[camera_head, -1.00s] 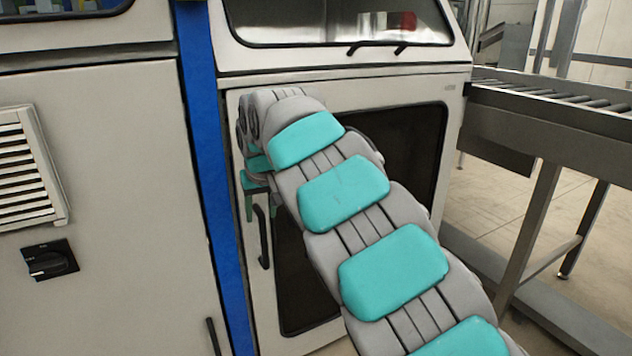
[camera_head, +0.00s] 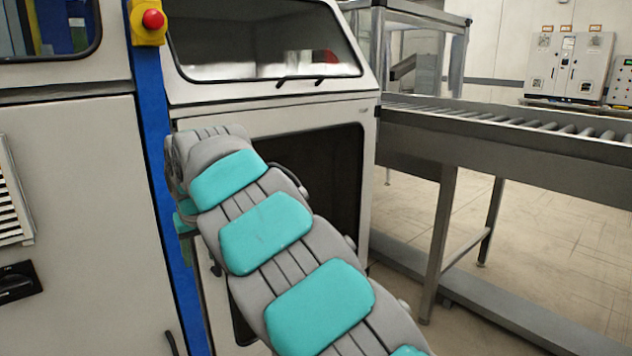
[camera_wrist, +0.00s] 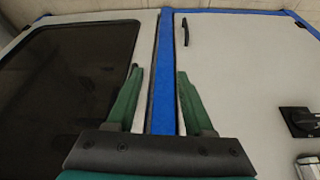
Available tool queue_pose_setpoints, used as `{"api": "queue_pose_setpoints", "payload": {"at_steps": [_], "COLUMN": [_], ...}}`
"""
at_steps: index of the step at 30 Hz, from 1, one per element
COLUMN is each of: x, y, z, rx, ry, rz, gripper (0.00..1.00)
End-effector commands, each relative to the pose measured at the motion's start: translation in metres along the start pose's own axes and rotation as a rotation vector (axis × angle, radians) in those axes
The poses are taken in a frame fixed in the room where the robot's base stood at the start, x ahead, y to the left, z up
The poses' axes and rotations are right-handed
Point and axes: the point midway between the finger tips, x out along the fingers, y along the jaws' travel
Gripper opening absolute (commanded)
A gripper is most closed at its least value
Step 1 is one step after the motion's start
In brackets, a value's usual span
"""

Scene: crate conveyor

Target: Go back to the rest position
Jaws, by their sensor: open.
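My gripper shows in the wrist view (camera_wrist: 157,95) with its two green fingers spread apart and nothing between them. It faces the grey machine front, with the blue vertical strip (camera_wrist: 163,70) seen between the fingers. In the head view my grey and teal arm reaches up and left to the cabinet, and its end hides most of the gripper. The lower cabinet door (camera_head: 372,150) has a dark window (camera_head: 335,165). I cannot tell whether the gripper touches the machine.
A roller conveyor (camera_head: 500,150) on metal legs runs off to the right. A red emergency button (camera_head: 153,19) sits on a yellow box above the blue strip. A black rotary switch (camera_head: 18,282) is at the left. Control cabinets (camera_head: 570,62) stand at the back right. Floor is open at the lower right.

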Motion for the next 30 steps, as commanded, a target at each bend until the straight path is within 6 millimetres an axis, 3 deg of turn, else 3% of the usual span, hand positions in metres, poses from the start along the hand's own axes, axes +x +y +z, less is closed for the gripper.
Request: {"api": "queue_pose_setpoints", "payload": {"at_steps": [10, 17, 20, 24, 30], "x": [-0.018, -0.04, -0.054, -0.073, -0.09], "y": [0.059, 0.115, 0.145, 0.176, 0.191], "z": [0.034, 0.084, 0.123, 0.191, 0.294], "rx": [0.11, 0.229, 0.305, 0.408, 0.522], "ry": [-0.038, -0.085, -0.117, -0.174, -0.265], "rz": [0.065, 0.118, 0.142, 0.164, 0.163], "gripper": [0.52, 0.52, 0.52, 0.52, 0.52]}}
